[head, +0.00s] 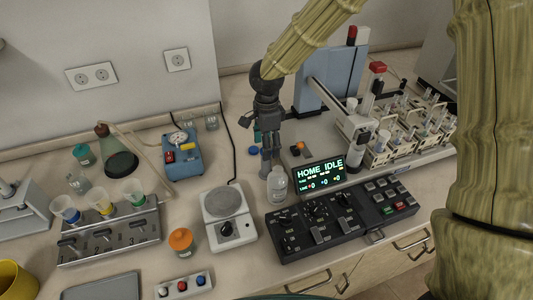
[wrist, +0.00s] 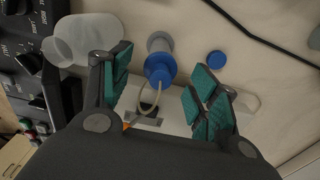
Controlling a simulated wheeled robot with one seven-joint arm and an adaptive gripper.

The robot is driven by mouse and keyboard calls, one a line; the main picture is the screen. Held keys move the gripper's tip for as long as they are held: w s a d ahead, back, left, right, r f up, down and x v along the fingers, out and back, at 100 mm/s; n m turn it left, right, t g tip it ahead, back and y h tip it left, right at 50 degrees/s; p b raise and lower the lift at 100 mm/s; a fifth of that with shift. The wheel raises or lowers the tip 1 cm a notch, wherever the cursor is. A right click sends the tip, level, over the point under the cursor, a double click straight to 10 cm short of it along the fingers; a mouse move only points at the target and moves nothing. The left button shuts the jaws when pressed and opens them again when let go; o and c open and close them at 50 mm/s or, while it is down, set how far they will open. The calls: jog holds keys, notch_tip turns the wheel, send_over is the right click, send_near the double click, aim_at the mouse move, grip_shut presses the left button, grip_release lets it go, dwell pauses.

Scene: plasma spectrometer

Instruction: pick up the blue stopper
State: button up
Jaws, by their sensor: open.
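A small round blue stopper (wrist: 216,59) lies on the bench in the wrist view, just beyond my right finger. In the head view a small blue piece (head: 253,151), which looks like the same stopper, lies left of my gripper (head: 267,158). In the wrist view my gripper (wrist: 162,65) is open, with teal pads spread apart. A blue-topped part with a grey end (wrist: 160,66) shows between the fingers, with a pale looped tube. I cannot tell whether the fingers touch it; they hold nothing that I can see.
A clear bottle (head: 277,187) stands close to my gripper, behind the black control panel (head: 340,225). A balance (head: 229,215) stands left of it. A dark cable (wrist: 255,36) runs beyond the stopper. Some bare bench surrounds the stopper.

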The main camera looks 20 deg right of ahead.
jog(key=shift+f, duration=0.35)
jog(key=c, duration=1.1)
jog(key=shift+r, duration=0.1)
notch_tip(320, 180, up, 18)
jog(key=b, duration=0.3)
jog(key=shift+b, duration=0.35)
